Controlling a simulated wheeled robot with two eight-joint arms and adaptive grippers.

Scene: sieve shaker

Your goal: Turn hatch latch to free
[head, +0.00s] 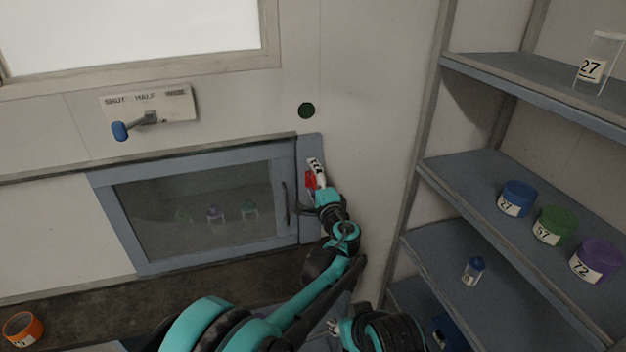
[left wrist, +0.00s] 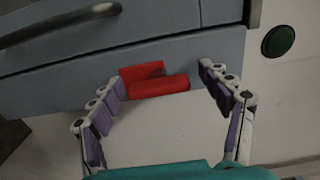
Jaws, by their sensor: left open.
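The hatch latch (head: 311,180) is a small red piece on the blue-grey strip right of the hatch (head: 208,200), beside a black-and-white label. In the left wrist view the red latch (left wrist: 155,82) shows as two stacked red bars. My left gripper (head: 316,192) is at the latch, partly covering it in the head view. It is open; its two fingers stand on either side of the latch, with gaps visible between. The hatch is closed, with a dark glass pane and a bar handle (head: 286,204). My right gripper (head: 335,326) is low at the bottom, largely hidden.
A lever (head: 122,131) with a blue knob sits on a plate marked SHUT, HALF, WIDE. A round green button (head: 306,110) is on the wall above the latch. Shelves with jars (head: 555,226) stand at right. An orange jar (head: 23,328) is on the bench at left.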

